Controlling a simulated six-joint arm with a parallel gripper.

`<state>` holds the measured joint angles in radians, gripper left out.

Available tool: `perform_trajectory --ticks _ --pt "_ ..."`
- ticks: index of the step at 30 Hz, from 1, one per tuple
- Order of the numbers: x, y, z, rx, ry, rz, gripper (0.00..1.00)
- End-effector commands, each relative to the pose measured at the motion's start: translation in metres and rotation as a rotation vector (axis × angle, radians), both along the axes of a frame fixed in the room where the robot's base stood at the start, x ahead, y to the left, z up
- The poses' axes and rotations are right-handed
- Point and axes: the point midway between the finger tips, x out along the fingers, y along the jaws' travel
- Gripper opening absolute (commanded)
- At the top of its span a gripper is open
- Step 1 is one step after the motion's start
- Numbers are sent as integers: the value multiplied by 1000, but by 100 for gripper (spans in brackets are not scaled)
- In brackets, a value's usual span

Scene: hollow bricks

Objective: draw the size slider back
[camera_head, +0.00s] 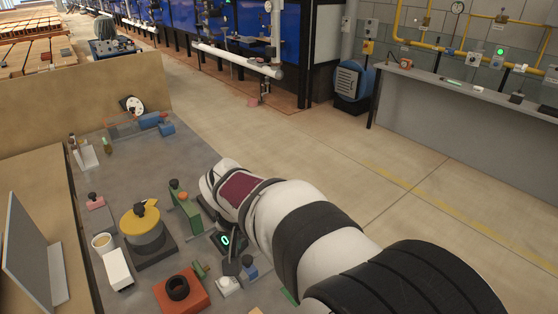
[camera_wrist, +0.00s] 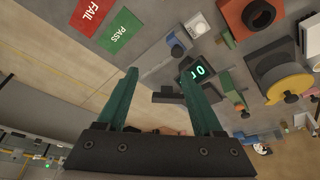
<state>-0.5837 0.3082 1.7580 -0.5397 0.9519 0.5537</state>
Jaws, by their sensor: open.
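My gripper (camera_wrist: 159,78) is open, its two green fingers spread wide with nothing held. It points down at the bench; in the head view my arm hides it. A small dark part (camera_wrist: 168,97) shows between the fingers, close to the right one, beside a dark display (camera_wrist: 198,71) with lit green digits. The display also shows in the head view (camera_head: 224,241). A blue knob on a grey base (camera_wrist: 176,49) lies beyond the fingertips. No label marks the size slider, so I cannot tell which part it is. I cannot tell whether the fingers touch anything.
A red block with a black ring (camera_head: 180,291), a yellow drum (camera_head: 141,230) and a green block with an orange knob (camera_head: 186,212) crowd the bench.

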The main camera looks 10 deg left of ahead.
Motion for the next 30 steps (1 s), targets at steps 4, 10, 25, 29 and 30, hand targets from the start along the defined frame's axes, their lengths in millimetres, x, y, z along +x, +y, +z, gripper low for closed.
perform_trajectory --ticks 4,10,25,29,30 --pt "17 41 -14 3 -46 56 68" --pt "34 40 -56 2 -43 54 68" --pt "75 40 -154 5 -45 54 68" --pt "76 40 -157 6 -46 54 68" --pt "76 40 -157 7 -46 55 68"
